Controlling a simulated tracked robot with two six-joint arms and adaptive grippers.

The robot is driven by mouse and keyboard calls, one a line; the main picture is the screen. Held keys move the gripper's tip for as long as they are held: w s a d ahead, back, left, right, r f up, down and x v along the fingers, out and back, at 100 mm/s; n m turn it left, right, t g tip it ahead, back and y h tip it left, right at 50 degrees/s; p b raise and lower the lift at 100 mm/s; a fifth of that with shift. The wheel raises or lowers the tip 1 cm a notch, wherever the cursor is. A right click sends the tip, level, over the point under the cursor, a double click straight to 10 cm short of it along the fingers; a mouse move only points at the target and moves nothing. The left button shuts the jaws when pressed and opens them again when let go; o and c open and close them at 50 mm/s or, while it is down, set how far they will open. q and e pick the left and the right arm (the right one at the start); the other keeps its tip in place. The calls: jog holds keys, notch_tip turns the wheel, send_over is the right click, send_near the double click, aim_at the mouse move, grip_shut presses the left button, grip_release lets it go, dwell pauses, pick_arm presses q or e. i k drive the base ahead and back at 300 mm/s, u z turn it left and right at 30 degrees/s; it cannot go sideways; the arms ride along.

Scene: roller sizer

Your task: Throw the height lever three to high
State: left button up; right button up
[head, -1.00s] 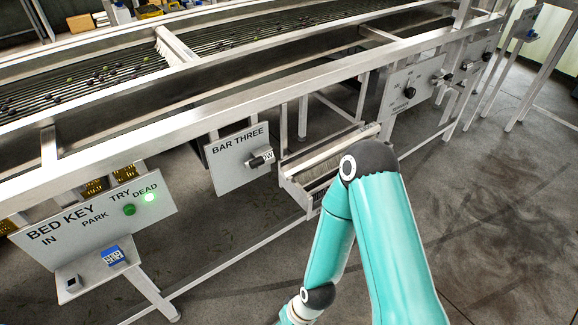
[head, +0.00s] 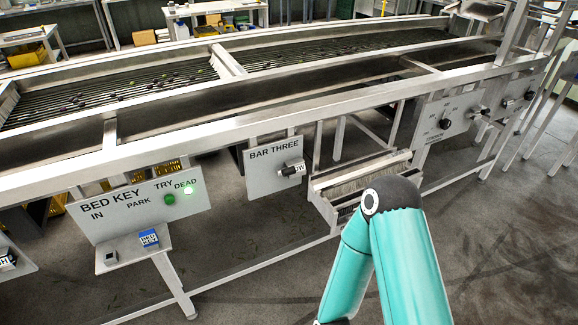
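The height lever three is on the grey panel marked BAR THREE (head: 262,172), below the machine's front rail. Its dark lever knob (head: 290,171) points right and partly covers a label whose visible end reads "OW". My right arm, teal with a dark joint, stands at the lower right, to the right of the panel and apart from it. Neither gripper shows in the head view.
The BED KEY panel (head: 140,205) at left has a green button and a lit green lamp at DEAD. A small shelf (head: 133,248) below holds a blue tag. A tray (head: 355,182) sits right of the lever panel. Another panel with knobs (head: 447,120) is farther right.

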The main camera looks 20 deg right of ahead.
aim_at(285, 172)
jog(key=u, duration=0.05)
jog(key=i, duration=0.85)
jog(key=z, duration=0.2)
jog(key=k, duration=0.9)
jog(key=u, duration=0.15)
jog(key=i, duration=0.9)
jog(key=z, duration=0.05)
